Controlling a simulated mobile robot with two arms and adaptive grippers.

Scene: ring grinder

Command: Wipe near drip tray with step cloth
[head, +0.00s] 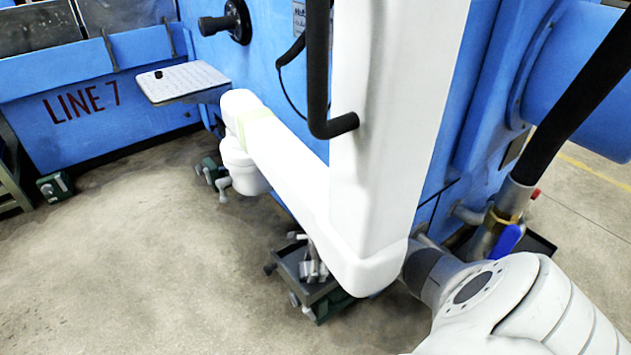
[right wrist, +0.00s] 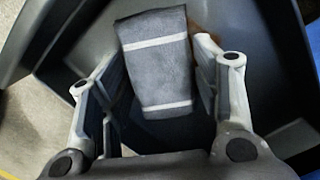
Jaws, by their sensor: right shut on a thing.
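The step cloth (right wrist: 157,60) is a dark grey folded cloth with white stripes. In the right wrist view it stretches away from between the fingers of my right gripper (right wrist: 160,115), which is shut on it. The cloth is over the inside of a dark drip tray (right wrist: 50,45) with raised, sloping walls; I cannot tell whether it touches the tray floor. A brown stain (right wrist: 207,22) shows beside the cloth's far end. In the head view, a dark tray (head: 541,246) sits under a valve, partly hidden by my right arm. My right gripper is hidden there. My left gripper is not in view.
A large white jointed arm (head: 395,130) fills the middle of the head view before the blue machine (head: 250,70). A black hose (head: 580,100) drops to a blue-handled valve (head: 507,241). A small shelf (head: 185,82) juts out. Open concrete floor (head: 130,270) lies left.

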